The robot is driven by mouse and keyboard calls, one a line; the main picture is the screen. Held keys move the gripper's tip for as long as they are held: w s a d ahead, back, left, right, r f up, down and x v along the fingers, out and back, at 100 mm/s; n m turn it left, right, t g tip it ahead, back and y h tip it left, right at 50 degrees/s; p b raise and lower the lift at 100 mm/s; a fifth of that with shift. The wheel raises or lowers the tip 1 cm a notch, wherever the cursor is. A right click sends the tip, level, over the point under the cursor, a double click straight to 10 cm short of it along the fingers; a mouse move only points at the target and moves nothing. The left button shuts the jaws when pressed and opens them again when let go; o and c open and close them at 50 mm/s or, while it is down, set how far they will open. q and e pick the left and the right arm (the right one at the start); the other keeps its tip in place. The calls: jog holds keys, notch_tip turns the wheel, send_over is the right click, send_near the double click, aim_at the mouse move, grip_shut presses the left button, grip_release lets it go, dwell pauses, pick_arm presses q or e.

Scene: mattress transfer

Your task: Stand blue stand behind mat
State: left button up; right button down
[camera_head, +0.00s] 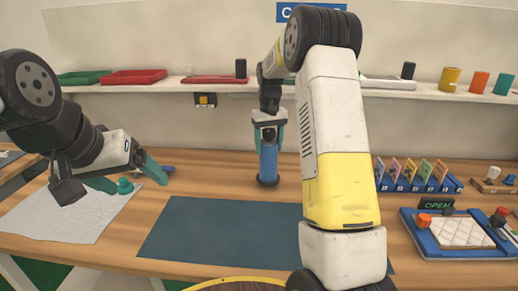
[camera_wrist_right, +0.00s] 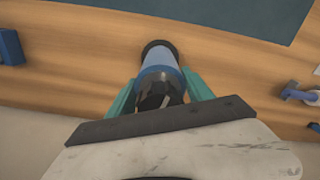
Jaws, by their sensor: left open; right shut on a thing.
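The blue stand (camera_head: 268,160) is a blue cylinder with a dark base, upright on the wooden table behind the dark blue-grey mat (camera_head: 215,228). My right gripper (camera_head: 268,135) comes down from above and is shut on it. In the right wrist view the blue stand (camera_wrist_right: 160,70) sits between the teal fingers of my right gripper (camera_wrist_right: 160,95), its dark base near the wood. A corner of the mat (camera_wrist_right: 250,12) shows there, apart from the base.
A white cloth (camera_head: 65,215) lies at the left. A rack of coloured cards (camera_head: 420,176) and a blue tray (camera_head: 455,250) stand at the right. A shelf (camera_head: 215,88) with trays and cylinders runs along the back wall. My right arm hides part of the mat.

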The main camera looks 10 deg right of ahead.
jog(key=shift+f, duration=1.2)
jog(key=shift+c, duration=2.1)
grip_release()
jog(key=shift+f, duration=0.2)
